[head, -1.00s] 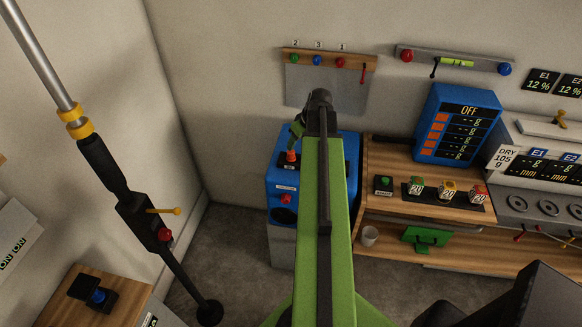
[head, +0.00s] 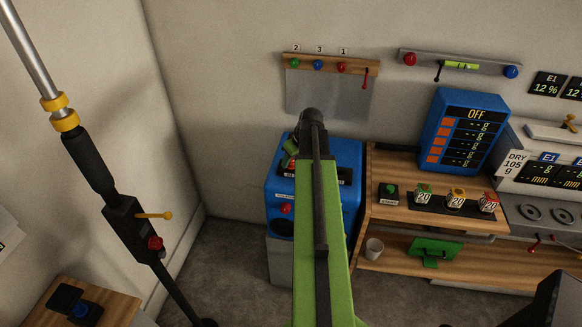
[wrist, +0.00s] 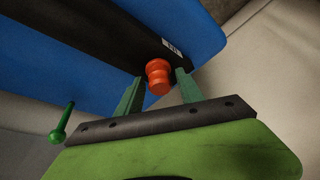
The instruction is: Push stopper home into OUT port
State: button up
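The orange stopper (wrist: 158,76) is at the black strip (wrist: 95,32) on the blue unit (wrist: 190,22), beside a small white label (wrist: 172,46) too small to read surely. How deep it sits in the port cannot be told. My gripper (wrist: 160,81) has its two green fingers on either side of the stopper, with narrow gaps showing. In the head view, the blue unit (head: 350,155) stands on a grey base behind my green arm, which hides much of its top and front. The stopper shows there as a small orange patch (head: 288,162).
A wooden bench (head: 400,207) with a blue scale display (head: 460,130) and several coloured weights stands right of the unit. A pole-mounted black device (head: 135,228) stands at left. A green-knobbed pin (wrist: 60,128) shows in the wrist view.

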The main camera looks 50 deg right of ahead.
grip_shut()
jog(key=shift+r, duration=0.1)
jog(key=shift+r+p, duration=0.35)
jog(key=shift+p, duration=0.1)
notch_tip(320, 180, up, 4)
jog(key=p, duration=0.4)
jog(key=s+d+r+p, duration=0.6)
jog(key=s+d, duration=0.1)
jog(key=d, duration=0.1)
jog(key=s+d+f+b, duration=0.1)
jog(key=s+f+b, duration=0.4)
jog(key=s, duration=0.3)
jog(key=shift+s+d, duration=0.25)
jog(key=shift+f, duration=0.1)
